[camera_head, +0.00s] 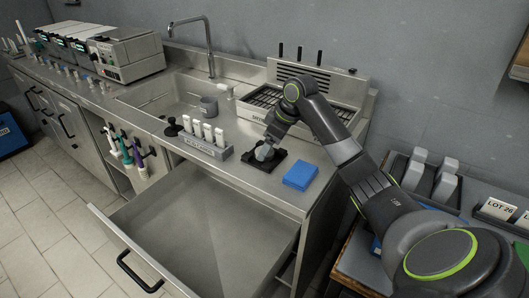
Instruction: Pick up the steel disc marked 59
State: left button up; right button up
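My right arm comes in from the right and reaches down to the counter. My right gripper (266,146) is low over a black pad (250,171). A small grey shape (264,153) shows at the fingertips. I cannot tell whether it is a held object or part of the gripper, nor whether the fingers are open or shut. I cannot make out a steel disc or the number 59 anywhere; the gripper hides part of the pad. My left gripper is not in view.
A blue block (301,176) lies right of the pad. A labelled rack (206,147) with several white-topped items stands to the left. An empty-looking drawer (200,225) is pulled open below.

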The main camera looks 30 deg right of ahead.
jog(key=shift+x, duration=1.1)
jog(key=c, duration=1.1)
